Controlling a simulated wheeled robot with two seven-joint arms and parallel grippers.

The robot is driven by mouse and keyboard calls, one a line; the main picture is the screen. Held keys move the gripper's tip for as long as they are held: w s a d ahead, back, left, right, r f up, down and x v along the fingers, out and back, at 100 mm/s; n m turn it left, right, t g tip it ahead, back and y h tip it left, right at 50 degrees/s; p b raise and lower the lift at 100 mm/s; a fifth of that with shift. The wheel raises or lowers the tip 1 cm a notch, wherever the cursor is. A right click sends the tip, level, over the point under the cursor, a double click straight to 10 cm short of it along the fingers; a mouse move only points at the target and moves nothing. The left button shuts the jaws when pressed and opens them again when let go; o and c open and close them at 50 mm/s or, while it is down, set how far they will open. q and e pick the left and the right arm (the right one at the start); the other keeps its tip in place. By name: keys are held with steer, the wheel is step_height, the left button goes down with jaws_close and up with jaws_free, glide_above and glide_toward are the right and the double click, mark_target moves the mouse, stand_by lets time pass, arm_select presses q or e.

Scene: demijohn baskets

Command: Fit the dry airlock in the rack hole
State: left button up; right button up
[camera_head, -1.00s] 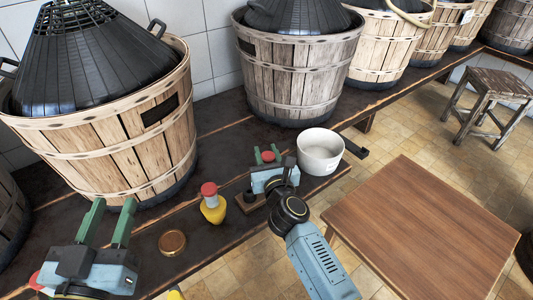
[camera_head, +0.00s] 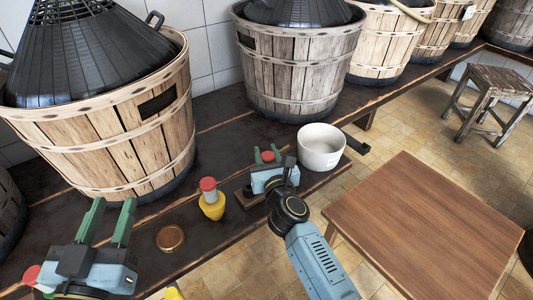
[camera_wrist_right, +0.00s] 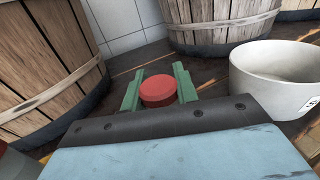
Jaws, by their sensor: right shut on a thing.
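My right gripper (camera_head: 267,157) is shut on a red-capped airlock (camera_wrist_right: 158,91). Only its red top shows between the green fingers; its lower part is hidden by the gripper. A small wooden block, seemingly the rack (camera_head: 244,203), lies on the bench just under and left of this gripper, with a dark round spot on it. Its holes are mostly hidden, and I cannot tell whether the airlock touches it. My left gripper (camera_head: 108,212) is open and empty above the bench at the lower left.
A yellow bottle with a red cap (camera_head: 211,204) and a brass-coloured lid (camera_head: 170,238) stand between the grippers. A white pot (camera_head: 321,150) is close right of my right gripper. Large demijohn baskets (camera_head: 115,145) line the wall. A brown table (camera_head: 425,225) is at right.

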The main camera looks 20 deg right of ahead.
steer(key=shift+f+b, duration=0.45)
steer(key=shift+f, duration=0.15)
steer(key=o, duration=1)
steer(key=s, duration=1.3)
steer(key=shift+s+a+r, duration=0.1)
steer(key=shift+s+a, duration=0.1)
steer(key=shift+a, duration=0.1)
